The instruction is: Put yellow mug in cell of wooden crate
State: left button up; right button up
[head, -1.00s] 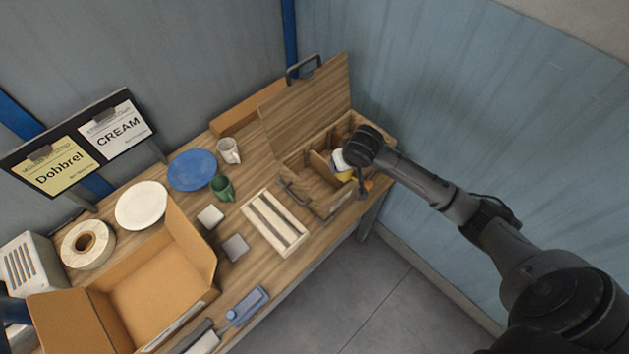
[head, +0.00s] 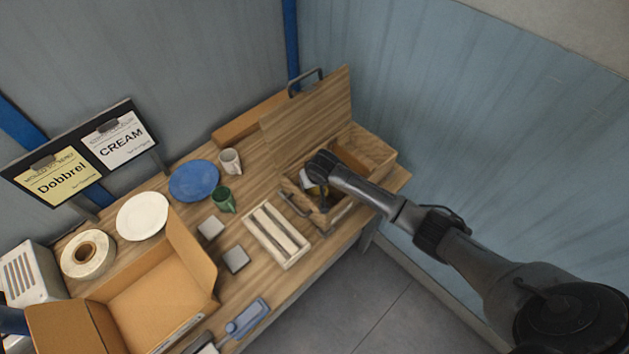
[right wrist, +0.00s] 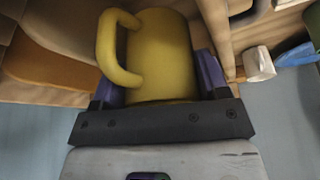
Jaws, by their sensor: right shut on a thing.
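The yellow mug (right wrist: 160,55) fills the middle of the right wrist view, its handle on the left. My right gripper (right wrist: 158,82) is shut on it, with purple fingers at both sides. In the head view, my right gripper (head: 324,198) is over the left part of the wooden crate (head: 378,147); the wrist hides the mug and most of the cells there. The crate's lid (head: 310,112) stands open at the back. I cannot tell whether the mug is inside a cell or above it. My left gripper is not in view.
Left of the crate are a wooden tray (head: 302,246), a green mug (head: 224,200), a white mug (head: 230,161) and a blue plate (head: 193,181). An open cardboard box (head: 150,295) is at front left. The wall is close on the right.

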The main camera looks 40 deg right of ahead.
jog(key=shift+f, duration=0.35)
jog(key=shift+f, duration=0.35)
jog(key=shift+f, duration=0.25)
jog(key=o, duration=0.8)
